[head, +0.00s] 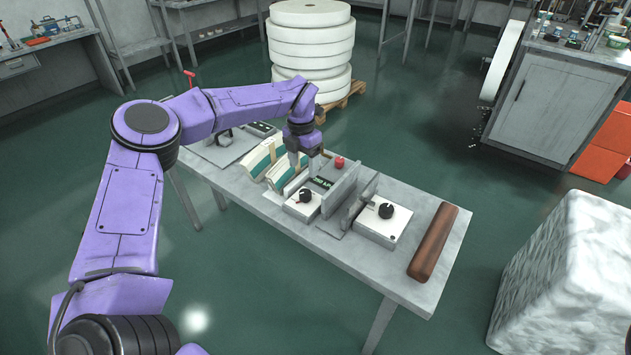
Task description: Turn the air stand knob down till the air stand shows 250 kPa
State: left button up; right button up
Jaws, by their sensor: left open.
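The air stand is on the grey table (345,248); it has a small dark display (321,183) with green characters too small to read. A black knob (305,195) sits on a white panel just in front of the display. A second white box (383,226) with a black knob (386,211) stands to its right; I cannot tell for certain which knob is the air stand's. My left gripper (304,164) points down just behind the display and the first knob, open and apparently empty. My right gripper is out of view.
Cream and green curved pieces (284,176) lie left of the display. A brown bar (433,242) lies at the table's right end. The table's front strip is clear.

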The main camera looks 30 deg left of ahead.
aim_at(305, 193)
pick_arm(q)
jog(key=f, duration=0.2)
jog(key=s+f+p, duration=0.1)
jog(key=f, duration=0.2)
jog(key=f+p, duration=0.1)
jog(key=f, duration=0.3)
jog(key=shift+w+d+p, duration=0.25)
jog(key=shift+w+p, duration=0.05)
jog(key=shift+p, duration=0.05)
jog(key=shift+f, duration=0.55)
jog(key=shift+s+a, duration=0.15)
jog(key=c, duration=1.1)
